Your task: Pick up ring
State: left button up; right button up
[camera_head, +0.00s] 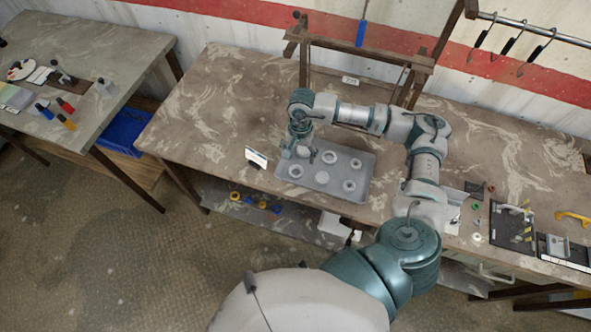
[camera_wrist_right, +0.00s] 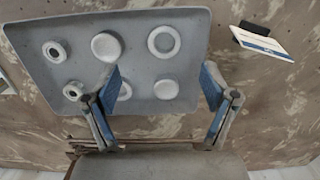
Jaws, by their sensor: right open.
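A grey tray (camera_head: 312,187) on the table holds several pale rings and two plain discs. In the head view one ring (camera_head: 330,157) lies towards the back and another ring (camera_head: 295,171) at the left. My right gripper (camera_head: 303,148) is open and points down over the tray's back left part. In the right wrist view my right gripper (camera_wrist_right: 160,72) has its fingers spread, with nothing between them. A ring (camera_wrist_right: 164,41) and a disc (camera_wrist_right: 166,89) appear in line with the gap. The left finger partly hides another ring (camera_wrist_right: 124,92). My left gripper is out of view.
A small white card in a dark holder (camera_head: 257,158) stands left of the tray. A wooden frame (camera_head: 360,57) with a hanging blue tool stands behind. Dark trays and small parts lie at the table's right. The table's left part is clear.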

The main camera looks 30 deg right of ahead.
send_over(296, 173)
notch_tip(296, 173, down, 4)
jog(key=shift+d+f, duration=0.15)
jog(key=shift+f, duration=0.1)
jog(key=shift+s+d+f+p, duration=0.1)
jog(key=shift+d+f+p, duration=0.05)
jog(key=shift+f+p, duration=0.35)
jog(key=f, duration=0.4)
jog(key=shift+w+p, duration=0.2)
jog(key=shift+p, duration=0.15)
jog(key=shift+a+f, duration=0.25)
jog(key=c, duration=0.6)
jog(key=shift+d, duration=0.1)
jog(key=c, duration=0.7)
